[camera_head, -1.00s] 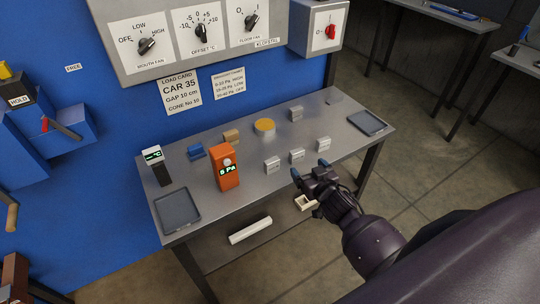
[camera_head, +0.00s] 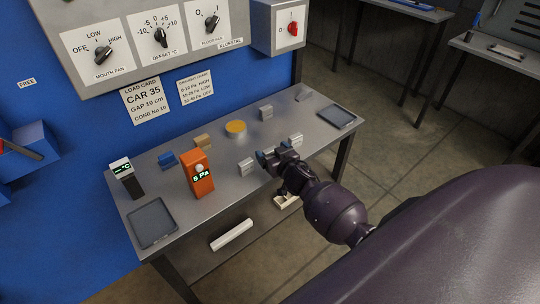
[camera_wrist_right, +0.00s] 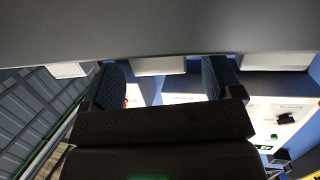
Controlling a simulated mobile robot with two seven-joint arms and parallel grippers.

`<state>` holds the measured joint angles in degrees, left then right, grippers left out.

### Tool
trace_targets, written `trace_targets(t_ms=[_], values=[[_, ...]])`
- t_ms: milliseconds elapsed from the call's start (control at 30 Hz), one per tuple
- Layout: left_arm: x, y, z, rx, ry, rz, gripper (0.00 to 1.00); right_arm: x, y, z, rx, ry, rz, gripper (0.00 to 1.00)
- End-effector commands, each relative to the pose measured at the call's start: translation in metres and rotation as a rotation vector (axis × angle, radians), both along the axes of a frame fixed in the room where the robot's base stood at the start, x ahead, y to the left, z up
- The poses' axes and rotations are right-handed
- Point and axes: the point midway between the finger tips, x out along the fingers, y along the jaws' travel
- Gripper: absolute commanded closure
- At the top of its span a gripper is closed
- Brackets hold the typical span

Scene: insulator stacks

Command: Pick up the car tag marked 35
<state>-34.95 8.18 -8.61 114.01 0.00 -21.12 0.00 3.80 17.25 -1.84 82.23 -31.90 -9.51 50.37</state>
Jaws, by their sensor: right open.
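Small pale grey tag blocks stand on the metal bench: one (camera_head: 246,167) left of my right gripper (camera_head: 273,153), one (camera_head: 296,139) just right of it, and one (camera_head: 266,112) farther back. Their markings are too small to read, so I cannot tell which is 35. My right gripper is open over the bench's front part. In the wrist view, a pale block (camera_wrist_right: 158,65) shows between its two fingers (camera_wrist_right: 160,82), beyond the tips, with other blocks to the left (camera_wrist_right: 68,70) and right (camera_wrist_right: 278,62). In the head view the gripper hides this middle block. My left gripper is not in view.
The bench (camera_head: 222,205) also holds an orange meter (camera_head: 198,178), a yellow-topped disc (camera_head: 236,128), blue (camera_head: 168,159) and tan (camera_head: 202,141) blocks, and two dark trays (camera_head: 152,222) (camera_head: 336,116). A wall card (camera_head: 146,100) reads CAR 35.

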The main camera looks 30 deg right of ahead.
Motion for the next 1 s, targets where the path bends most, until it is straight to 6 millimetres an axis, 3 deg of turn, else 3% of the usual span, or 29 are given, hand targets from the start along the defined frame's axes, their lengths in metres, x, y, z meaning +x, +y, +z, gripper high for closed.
trace_targets(t_ms=[133, 433, 800, 1000], values=[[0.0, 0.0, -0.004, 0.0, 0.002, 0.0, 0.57, 0.014, -0.001, -0.003, -0.001, 0.0, 0.0, 0.15], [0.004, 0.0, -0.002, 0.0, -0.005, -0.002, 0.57, 0.016, -0.002, -0.004, 0.0, 0.0, 0.0, 0.15], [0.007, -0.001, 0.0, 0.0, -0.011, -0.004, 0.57, 0.016, -0.002, -0.004, 0.0, 0.0, 0.0, 0.7], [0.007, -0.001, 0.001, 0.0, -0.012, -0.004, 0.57, 0.016, -0.002, -0.003, 0.0, -0.001, 0.001, 0.72]])
